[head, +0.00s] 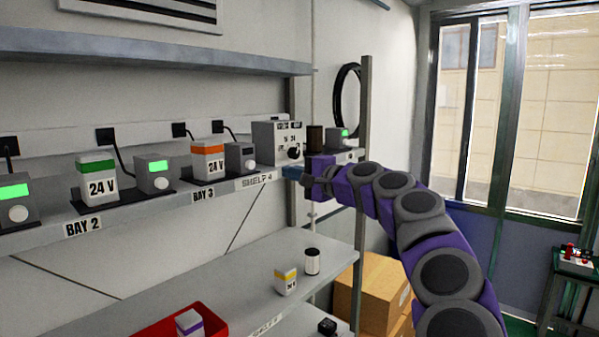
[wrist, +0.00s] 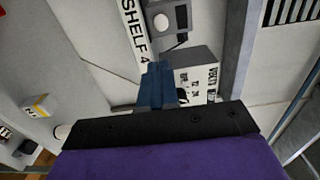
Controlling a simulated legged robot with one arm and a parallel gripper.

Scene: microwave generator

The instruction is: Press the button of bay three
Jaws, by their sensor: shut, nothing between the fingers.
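The BAY 3 label (head: 203,195) is on the upper shelf's front edge. Above it stand a white and orange 24 V battery (head: 208,158) and a grey charger box (head: 240,157) with a dark screen. The box has a round pale button (head: 249,164) low on its front. In the wrist view the box (wrist: 171,16) is near the top, with its button (wrist: 161,21) beyond my fingertips. The blue fingers (wrist: 157,72) appear apart from the button.
A meter box with a black knob (head: 277,142) stands right of bay three, behind my gripper. Bay two's charger (head: 155,173) has a green-lit screen.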

